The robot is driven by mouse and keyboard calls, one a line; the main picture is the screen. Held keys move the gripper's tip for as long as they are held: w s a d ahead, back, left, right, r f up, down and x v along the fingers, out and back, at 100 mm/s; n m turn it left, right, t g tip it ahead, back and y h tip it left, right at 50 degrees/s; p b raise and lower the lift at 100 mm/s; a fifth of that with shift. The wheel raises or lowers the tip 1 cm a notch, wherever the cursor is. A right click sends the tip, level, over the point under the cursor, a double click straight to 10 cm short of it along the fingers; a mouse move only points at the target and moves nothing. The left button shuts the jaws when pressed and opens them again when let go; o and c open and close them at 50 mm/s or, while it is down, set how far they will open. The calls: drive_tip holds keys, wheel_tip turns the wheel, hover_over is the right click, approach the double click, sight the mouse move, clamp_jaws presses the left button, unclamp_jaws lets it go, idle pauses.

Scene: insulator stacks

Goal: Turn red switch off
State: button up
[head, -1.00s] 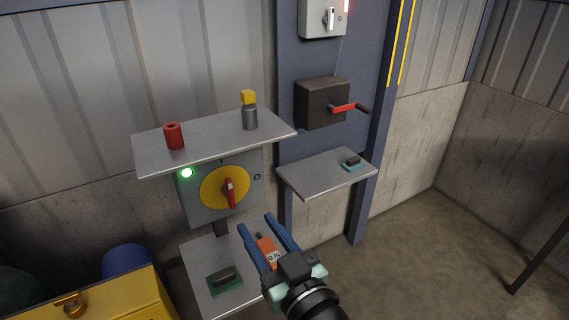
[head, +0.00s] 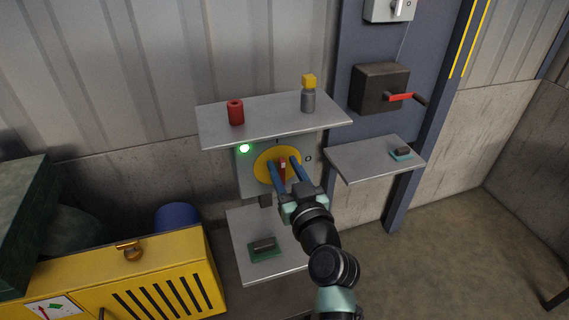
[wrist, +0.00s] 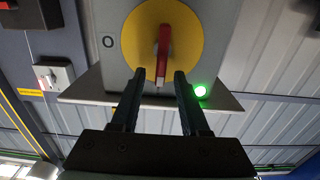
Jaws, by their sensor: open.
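The red switch handle (head: 283,170) stands roughly upright on a yellow round plate (head: 260,163) on a grey box under the upper shelf. In the wrist view the red handle (wrist: 163,52) lies across the yellow plate (wrist: 138,42), with an O mark (wrist: 108,41) to one side. A green lamp (head: 244,148) glows at the box's corner; it also shows in the wrist view (wrist: 200,91). My gripper (head: 283,160) is open, its blue fingers either side of the handle's near end. In the wrist view the gripper (wrist: 160,72) shows a gap around the handle; I cannot tell if either finger touches.
The upper shelf (head: 270,119) with a red cylinder (head: 235,112) and a yellow-topped grey bottle (head: 308,96) overhangs the switch. A lower shelf (head: 245,230) holds a green-based block (head: 263,248). A dark box with red lever (head: 400,97) hangs to the right. A yellow cabinet (head: 150,255) stands at left.

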drive_tip(key=shift+w+a, duration=0.1)
drive_tip(key=shift+w, duration=0.05)
clamp_jaws()
